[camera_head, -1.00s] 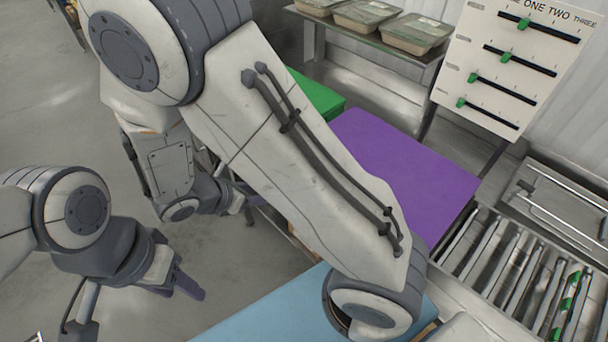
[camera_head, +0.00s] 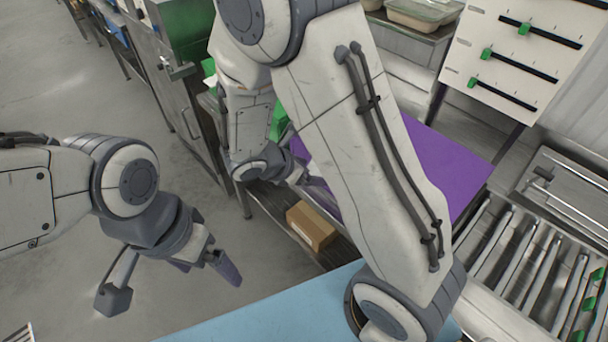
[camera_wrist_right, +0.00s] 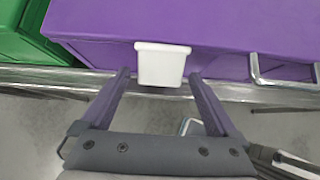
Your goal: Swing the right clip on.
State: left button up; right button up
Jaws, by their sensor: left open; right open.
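A purple box (camera_head: 448,165) stands behind my right arm in the head view, which hides much of it. In the right wrist view the purple box (camera_wrist_right: 215,25) fills the top, with a white clip (camera_wrist_right: 162,64) on its near side. My right gripper (camera_wrist_right: 160,77) is open, with its fingertips on either side of the white clip and nothing visibly gripped. A bent metal bail (camera_wrist_right: 283,80) is on the box further right. In the head view my right gripper (camera_head: 312,172) is at the box's left side. My left gripper (camera_head: 208,266) is open and empty over the floor.
A green box (camera_wrist_right: 22,35) is left of the purple one. A metal rail (camera_wrist_right: 60,76) runs below them. A cardboard box (camera_head: 311,226) sits on a lower shelf. A blue surface (camera_head: 270,312) is in front, and a roller rack (camera_head: 520,265) is at right.

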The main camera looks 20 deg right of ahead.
jog(key=c, duration=0.7)
jog(key=shift+o, duration=0.2)
jog(key=shift+d+f, duration=0.15)
jog(key=shift+w+d+f+b, duration=0.2)
jog(key=shift+d+f+b, duration=0.15)
jog(key=shift+d+b, duration=0.3)
jog(key=shift+w+d, duration=0.2)
jog(key=shift+d, duration=0.3)
jog(key=shift+d+f+b, duration=0.1)
jog(key=shift+b, duration=0.2)
